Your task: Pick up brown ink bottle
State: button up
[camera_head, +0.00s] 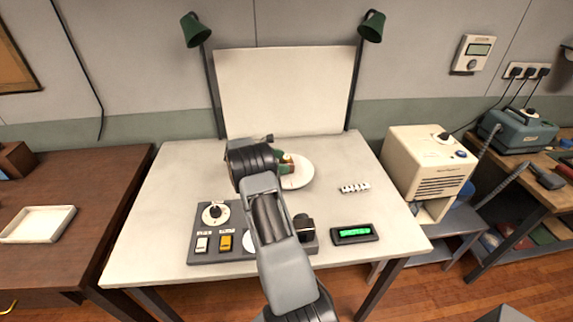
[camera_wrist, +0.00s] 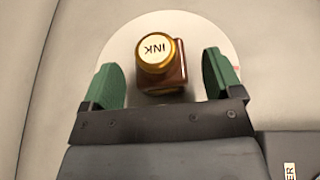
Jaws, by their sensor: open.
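The brown ink bottle (camera_wrist: 176,74) has a gold cap with a white top marked INK. In the wrist view it stands between the two green fingers of my gripper (camera_wrist: 162,80), with a gap on each side. It stands on a round white plate (camera_wrist: 125,47). In the head view the bottle (camera_head: 290,158) shows only in part behind my gripper, and the plate (camera_head: 303,172) is near the middle of the white table. My gripper is open and reaches over the plate's left side.
A control panel (camera_head: 195,256) with a dial and switches lies at the table's front, partly behind my arm. A white backboard (camera_head: 285,90) and two green lamps (camera_head: 194,30) stand behind.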

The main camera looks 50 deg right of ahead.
jog(key=x, duration=0.2)
jog(key=shift+s+d+f, duration=0.1)
jog(key=shift+s+d, duration=0.05)
jog(key=shift+d, duration=0.05)
jog(key=c, duration=1.1)
